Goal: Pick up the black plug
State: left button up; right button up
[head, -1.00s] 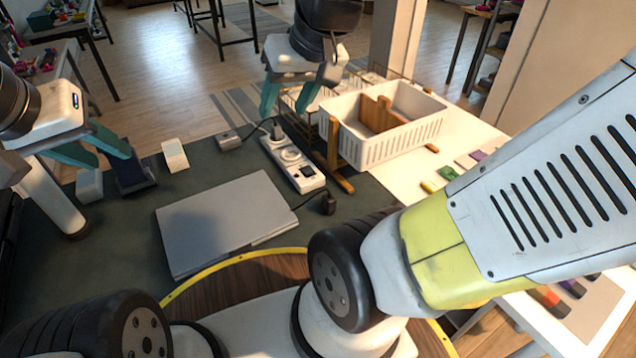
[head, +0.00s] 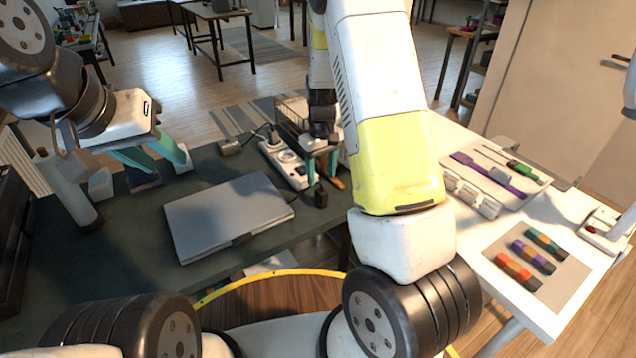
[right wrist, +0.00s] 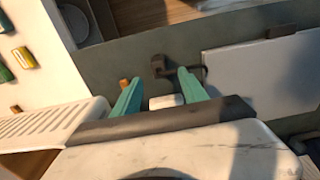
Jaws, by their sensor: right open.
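The black plug (head: 321,197) lies on the dark green mat by the near end of the white power strip (head: 283,160), with a thin black cord running toward the laptop. In the right wrist view the plug (right wrist: 159,66) lies just beyond the fingertips, not between them. My right gripper (head: 321,172) is open and empty, close behind the plug; its teal fingers (right wrist: 164,82) are spread, with the white strip end showing between them. My left gripper (head: 162,163) is open and empty at the left, well away from the plug.
A closed grey laptop (head: 225,215) lies left of the plug. A white slotted basket (right wrist: 50,124) stands beside my right gripper, mostly hidden in the head view by my arm. Coloured pieces lie on the white table (head: 565,215).

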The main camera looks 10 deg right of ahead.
aim_at(322, 190)
notch_tip(322, 190, down, 7)
jog(key=shift+w+d+f, duration=0.1)
jog(key=shift+w+f, duration=0.05)
jog(key=shift+f, duration=0.05)
dwell(0.3)
grip_shut()
